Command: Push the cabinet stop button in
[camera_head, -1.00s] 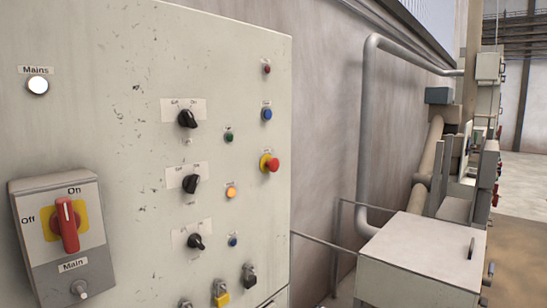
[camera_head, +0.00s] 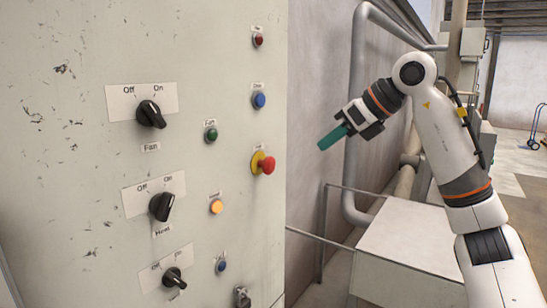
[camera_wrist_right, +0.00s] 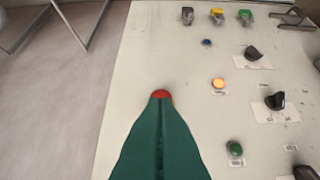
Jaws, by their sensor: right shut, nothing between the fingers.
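The cabinet stop button is a red mushroom head (camera_head: 267,165) on a yellow collar, near the right edge of the pale cabinet face. My right gripper (camera_head: 322,146) has green fingers, shut and empty. In the head view it hangs to the right of the button, its tips pointing left toward the cabinet, with a gap between. In the right wrist view the shut fingertips (camera_wrist_right: 160,97) lie over the red button (camera_wrist_right: 161,94), hiding most of it; I cannot tell contact from this view. My left gripper is not in view.
Close to the stop button are a blue button (camera_head: 259,100), a green button (camera_head: 211,134) and a lit orange lamp (camera_head: 216,206). Black Fan (camera_head: 151,115) and Heat (camera_head: 162,207) knobs sit further left. A grey pipe (camera_head: 356,130) and a pale box (camera_head: 410,250) stand right of the cabinet.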

